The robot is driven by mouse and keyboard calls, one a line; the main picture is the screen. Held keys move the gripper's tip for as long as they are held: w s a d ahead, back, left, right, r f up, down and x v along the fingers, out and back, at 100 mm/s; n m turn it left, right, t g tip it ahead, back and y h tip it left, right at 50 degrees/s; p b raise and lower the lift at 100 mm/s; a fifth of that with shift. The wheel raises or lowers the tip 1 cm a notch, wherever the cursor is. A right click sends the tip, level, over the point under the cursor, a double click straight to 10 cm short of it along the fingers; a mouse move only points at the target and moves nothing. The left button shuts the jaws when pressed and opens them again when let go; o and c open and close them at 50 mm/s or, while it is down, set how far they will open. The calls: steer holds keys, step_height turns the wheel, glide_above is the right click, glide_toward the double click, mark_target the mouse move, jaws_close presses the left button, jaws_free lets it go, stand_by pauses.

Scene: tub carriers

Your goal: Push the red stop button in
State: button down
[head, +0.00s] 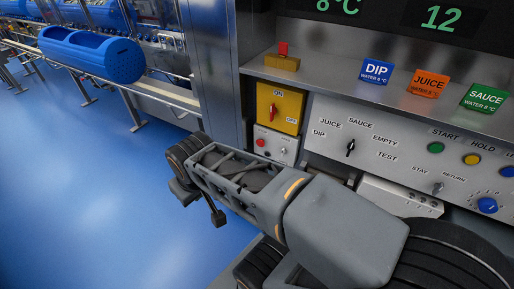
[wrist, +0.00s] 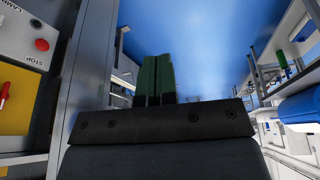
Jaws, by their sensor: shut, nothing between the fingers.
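The red stop button (head: 261,142) is a small round knob on a light grey box below the yellow ON/OFF switch box, left of the main panel. In the wrist view the stop button (wrist: 41,44) shows at the upper left, beside the word STOP, and stands out from its plate. My gripper (wrist: 157,78) is shut and empty, its green-tipped fingers side by side. It is apart from the button, which lies off to the left of the fingers in the wrist view. In the head view my arm reaches left, in front of the panel; the fingers cannot be made out clearly there.
The yellow box (head: 280,107) with a red rotary switch is just above the button's box. A steel post (head: 214,70) stands left of it and shows between button and fingers in the wrist view. Blue floor (head: 90,190) is open at left.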

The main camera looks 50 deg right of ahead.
mark_target(260, 144)
steer(key=w+d+f+n+g+h+b, duration=0.25)
steer(key=d+f+n+h+b, duration=0.55)
steer(key=d+f+b, duration=0.7)
steer(key=w+d+f+n+t+h+b, duration=0.4)
steer(key=w+d+f+n+h+b, duration=0.3)
steer(key=w+d+n+b, duration=0.2)
steer(key=d+n+b, duration=0.2)
steer(key=n, duration=0.2)
steer(key=shift+w+d+f+n+h, duration=0.15)
steer(key=shift+d+f+n+h, duration=0.15)
steer(key=shift+h, duration=0.1)
steer(key=b+x, duration=0.3)
steer(key=x, duration=0.9)
steer(key=shift+d, duration=0.15)
steer(key=shift+x, duration=0.8)
